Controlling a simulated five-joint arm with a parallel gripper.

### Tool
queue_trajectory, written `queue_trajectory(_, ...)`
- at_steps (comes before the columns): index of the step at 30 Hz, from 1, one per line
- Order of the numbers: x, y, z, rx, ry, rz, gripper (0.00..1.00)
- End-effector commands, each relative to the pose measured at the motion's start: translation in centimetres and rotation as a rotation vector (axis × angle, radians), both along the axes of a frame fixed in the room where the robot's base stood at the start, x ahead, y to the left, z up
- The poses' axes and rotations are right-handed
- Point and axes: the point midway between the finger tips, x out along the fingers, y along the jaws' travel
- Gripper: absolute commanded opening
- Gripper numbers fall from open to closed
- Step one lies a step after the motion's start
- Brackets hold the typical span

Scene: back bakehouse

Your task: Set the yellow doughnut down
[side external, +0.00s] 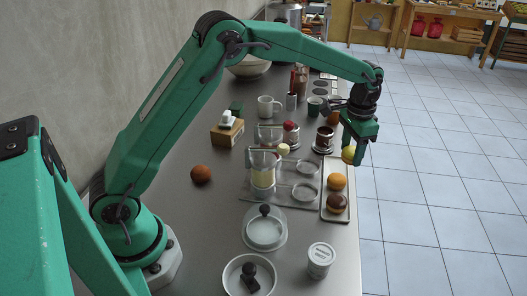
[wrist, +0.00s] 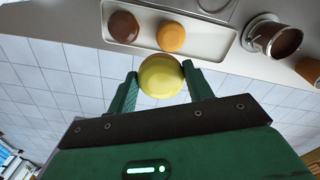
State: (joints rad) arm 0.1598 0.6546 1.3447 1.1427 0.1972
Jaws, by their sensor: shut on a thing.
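The yellow doughnut (wrist: 161,76) is held between the two green fingers of my gripper (wrist: 160,84) in the wrist view. In the side view my gripper (side external: 352,150) points down, with the yellow doughnut (side external: 348,154) showing at its fingertips. It is near the far end of a long pale tray (side external: 334,217). The tray holds an orange doughnut (side external: 337,181) and a dark chocolate-topped doughnut (side external: 337,203). In the wrist view the doughnut appears beyond the tray's edge, over the floor. Its height above the tray is hard to tell.
A metal cup with dark contents (side external: 324,139) stands left of my gripper. Glass jars (side external: 263,172) and clear dishes (side external: 306,190) stand left of the tray. The counter's right edge runs close by the tray, with tiled floor (side external: 440,200) beyond. A brown ball (side external: 201,174) lies on clear counter.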

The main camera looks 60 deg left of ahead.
Motion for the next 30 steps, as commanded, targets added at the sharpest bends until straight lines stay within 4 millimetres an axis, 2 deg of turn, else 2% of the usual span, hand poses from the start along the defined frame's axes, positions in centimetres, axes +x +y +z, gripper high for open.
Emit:
queue_trajectory(5,1.0,3.6,0.0,0.0,-0.001,0.108,0.38)
queue_trajectory(8,1.5,6.6,0.0,0.0,-0.001,0.198,0.38)
queue_trajectory(17,2.2,17.8,0.0,0.0,-0.001,0.528,0.38)
queue_trajectory(23,1.4,25.4,0.0,0.0,0.0,0.752,0.38)
queue_trajectory(30,-1.0,34.4,-0.1,0.0,0.001,1.016,0.38)
